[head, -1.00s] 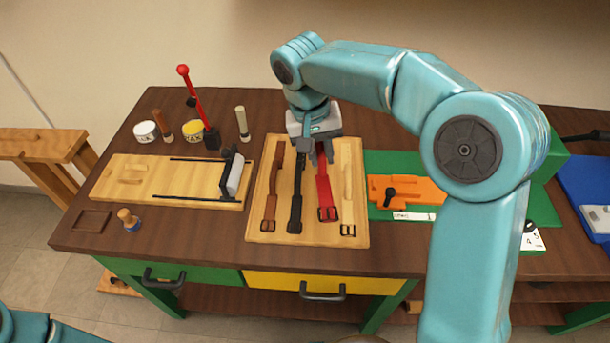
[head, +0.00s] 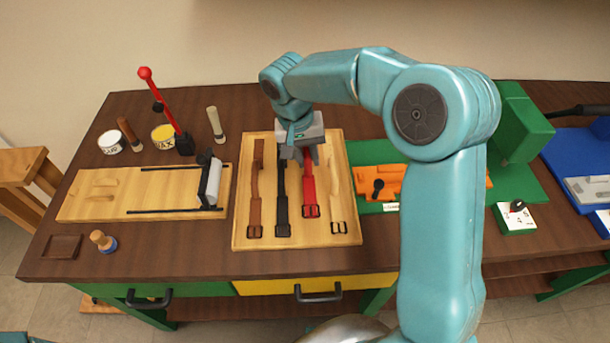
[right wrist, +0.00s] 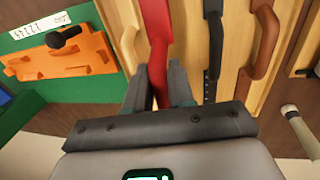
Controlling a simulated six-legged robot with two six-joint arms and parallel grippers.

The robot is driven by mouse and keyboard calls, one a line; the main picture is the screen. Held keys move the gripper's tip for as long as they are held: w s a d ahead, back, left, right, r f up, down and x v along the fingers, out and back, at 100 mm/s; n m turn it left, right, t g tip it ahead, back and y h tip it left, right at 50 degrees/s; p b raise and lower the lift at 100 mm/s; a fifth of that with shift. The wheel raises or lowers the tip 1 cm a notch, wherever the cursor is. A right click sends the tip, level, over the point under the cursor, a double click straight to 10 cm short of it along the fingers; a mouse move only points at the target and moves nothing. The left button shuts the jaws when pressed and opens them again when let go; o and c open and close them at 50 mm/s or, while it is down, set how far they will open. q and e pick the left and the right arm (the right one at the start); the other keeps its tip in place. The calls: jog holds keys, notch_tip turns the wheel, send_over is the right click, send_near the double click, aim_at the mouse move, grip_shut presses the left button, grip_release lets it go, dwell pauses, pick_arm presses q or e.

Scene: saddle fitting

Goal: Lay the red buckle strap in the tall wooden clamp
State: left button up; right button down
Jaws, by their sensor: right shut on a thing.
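In the right wrist view the red strap (right wrist: 156,40) runs between the two fingers (right wrist: 160,88). It appears still at board level. A wooden stand (head: 22,165) is cut off at the left edge of the head view; I cannot tell whether it is the tall clamp. My left gripper is not in view.
Brown (head: 256,200) and black (head: 282,200) straps and a pale one (head: 338,200) share the board (head: 243,232). A wooden roller jig (head: 85,208), red-knobbed lever (head: 165,100) and tins stand left. An orange fixture (head: 380,176) lies right on green.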

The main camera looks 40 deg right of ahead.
aim_at(295, 182)
jog(key=f, duration=0.2)
jog(key=shift+s+a+f, duration=0.1)
jog(key=shift+s+f, duration=0.15)
jog(key=shift+f, duration=0.05)
notch_tip(295, 182, down, 5)
jog(key=shift+w, duration=0.15)
jog(key=shift+w, duration=0.1)
jog(key=shift+f, duration=0.2)
jog(key=c, duration=1)
grip_release()
jog(key=shift+r, duration=0.1)
